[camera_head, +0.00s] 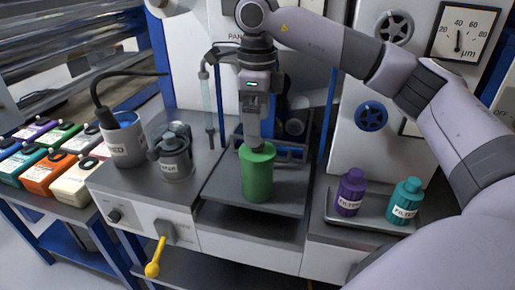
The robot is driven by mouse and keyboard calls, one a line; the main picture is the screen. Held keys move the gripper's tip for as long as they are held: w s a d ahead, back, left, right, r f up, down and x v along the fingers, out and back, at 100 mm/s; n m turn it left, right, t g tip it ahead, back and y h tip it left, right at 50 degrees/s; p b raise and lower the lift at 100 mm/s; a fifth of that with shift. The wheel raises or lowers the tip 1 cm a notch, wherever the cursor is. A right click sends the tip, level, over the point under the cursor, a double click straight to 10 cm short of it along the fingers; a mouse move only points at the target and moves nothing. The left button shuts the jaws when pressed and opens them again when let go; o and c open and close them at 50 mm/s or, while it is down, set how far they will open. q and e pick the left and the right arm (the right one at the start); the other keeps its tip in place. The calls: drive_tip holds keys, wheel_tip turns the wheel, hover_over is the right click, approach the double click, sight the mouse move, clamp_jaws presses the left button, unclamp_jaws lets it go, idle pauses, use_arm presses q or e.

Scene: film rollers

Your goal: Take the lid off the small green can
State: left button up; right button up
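The small green can (258,180) stands upright on a dark plate in the middle of the machine's front. My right gripper (253,146) comes down from above, with its fingertips at the can's round green top. I see the fingers edge-on, so the gap between them does not show. The fingers hide the middle of the can's top. I cannot make out whether they hold the lid, or a seam between lid and can. My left gripper is not in view.
A labelled grey pot (175,158) and a grey cup (123,140) stand to the left. A purple bottle (350,192) and a teal bottle (404,201) stand in a tray on the right. A yellow-handled lever (156,257) sticks out in front. A tap (207,72) stands behind, left of my gripper.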

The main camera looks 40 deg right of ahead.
wheel_tip(320, 180, down, 5)
drive_tip(key=shift+f, duration=0.1)
drive_tip(key=c, duration=0.8)
drive_tip(key=shift+o, duration=0.2)
